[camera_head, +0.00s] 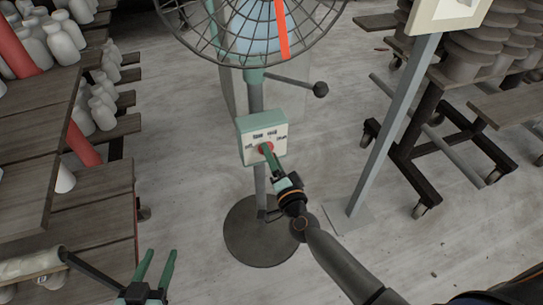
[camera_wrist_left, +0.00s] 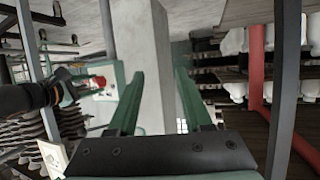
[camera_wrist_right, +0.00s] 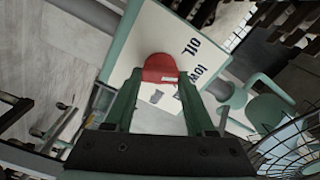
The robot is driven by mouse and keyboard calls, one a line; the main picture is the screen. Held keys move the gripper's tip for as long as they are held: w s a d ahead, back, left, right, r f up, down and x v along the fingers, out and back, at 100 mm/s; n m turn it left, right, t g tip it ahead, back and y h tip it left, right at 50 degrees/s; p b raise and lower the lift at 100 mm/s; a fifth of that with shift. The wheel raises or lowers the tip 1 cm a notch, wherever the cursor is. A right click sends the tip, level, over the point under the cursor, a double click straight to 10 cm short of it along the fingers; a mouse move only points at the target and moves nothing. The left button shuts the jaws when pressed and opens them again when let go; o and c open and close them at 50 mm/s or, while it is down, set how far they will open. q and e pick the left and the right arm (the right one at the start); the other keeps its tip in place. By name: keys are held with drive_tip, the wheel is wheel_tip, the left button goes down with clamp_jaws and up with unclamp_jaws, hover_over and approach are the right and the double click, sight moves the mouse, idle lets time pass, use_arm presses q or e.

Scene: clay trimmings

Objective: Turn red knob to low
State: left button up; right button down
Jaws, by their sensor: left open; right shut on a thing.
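The red knob (camera_head: 265,149) is on the front of a pale control box (camera_head: 250,153) on the fan's post. In the right wrist view the red knob (camera_wrist_right: 161,69) sits between the fingertips of my right gripper (camera_wrist_right: 158,82), which is shut on it. My left gripper (camera_head: 157,265) is open and empty at the lower left, away from the box.
The fan's wire cage (camera_head: 255,35) is above the box and its round base (camera_head: 260,232) stands on the floor. Wooden shelves (camera_head: 65,160) with white pottery are on the left. A wheeled rack (camera_head: 430,120) and a grey post (camera_head: 392,125) stand to the right.

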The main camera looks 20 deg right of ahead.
use_arm(q)
drive_tip(key=shift+w+r, duration=0.3)
drive_tip(key=shift+r, duration=0.3)
use_arm(e)
drive_tip(key=shift+m, duration=0.4)
drive_tip(key=c, duration=0.7)
unclamp_jaws()
drive_tip(key=o, duration=0.5)
drive_tip(key=shift+c, duration=0.2)
use_arm(q)
drive_tip(key=shift+a+f, duration=0.1)
drive_tip(key=shift+f, duration=0.15)
drive_tip(key=s+f+g+p, duration=0.1)
drive_tip(key=s+f+g, duration=0.2)
drive_tip(key=f, duration=0.3)
drive_tip(key=shift+s+f+n+y, duration=0.3)
drive_tip(key=shift+s+f, duration=0.1)
drive_tip(key=shift+s, duration=0.5)
use_arm(e)
drive_tip(key=s, duration=1.2)
drive_tip(key=shift+s+d, duration=0.2)
drive_tip(key=shift+s, duration=0.05)
